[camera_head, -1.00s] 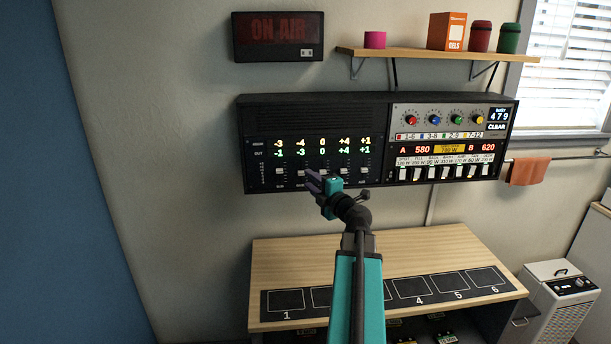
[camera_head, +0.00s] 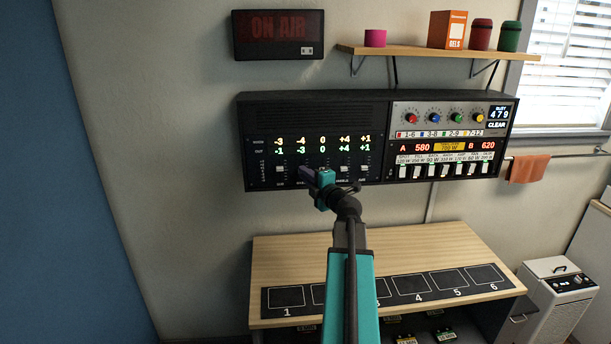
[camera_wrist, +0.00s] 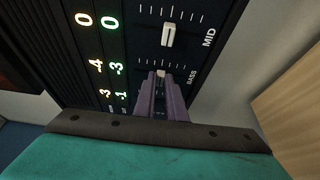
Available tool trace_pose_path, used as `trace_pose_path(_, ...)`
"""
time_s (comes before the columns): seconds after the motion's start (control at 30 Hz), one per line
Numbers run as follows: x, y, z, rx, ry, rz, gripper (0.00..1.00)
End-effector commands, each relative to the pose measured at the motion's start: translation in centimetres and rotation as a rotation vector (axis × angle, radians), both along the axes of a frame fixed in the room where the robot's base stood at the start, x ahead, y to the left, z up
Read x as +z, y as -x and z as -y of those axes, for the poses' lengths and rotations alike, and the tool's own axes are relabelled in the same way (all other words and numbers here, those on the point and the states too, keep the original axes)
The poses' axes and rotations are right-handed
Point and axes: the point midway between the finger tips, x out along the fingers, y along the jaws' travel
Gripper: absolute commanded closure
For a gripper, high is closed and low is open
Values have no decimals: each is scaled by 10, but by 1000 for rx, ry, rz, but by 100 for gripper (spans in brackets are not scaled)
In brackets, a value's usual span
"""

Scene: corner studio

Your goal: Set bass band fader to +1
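The console (camera_head: 310,115) on the wall has a row of faders on its left half. In the wrist view the bass fader cap (camera_wrist: 161,73) is small and pale, beside the BASS label. The bass readouts are -4 in yellow and -3 in green (camera_wrist: 116,69). My gripper (camera_head: 304,173) is at the bass fader. In the wrist view its two purple fingers (camera_wrist: 161,78) point at the cap, with a narrow gap between them and the cap at their tips. I cannot tell whether they touch it. In the head view the gripper hides the bass cap.
The mid fader cap (camera_wrist: 168,35) stands close by, with both readouts at 0. The sub fader (camera_head: 280,169) is at the other side. A wooden shelf (camera_head: 400,49) is above the console and a desk (camera_head: 300,262) below it.

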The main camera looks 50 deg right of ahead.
Motion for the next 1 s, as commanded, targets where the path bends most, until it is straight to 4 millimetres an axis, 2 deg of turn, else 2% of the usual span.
trace_pose_path(0.27,0,0,0,0,0,0,100)
trace_pose_path(0.67,13,0,0,0,-1,0,100)
trace_pose_path(1.0,12,0,0,-1,0,0,100)
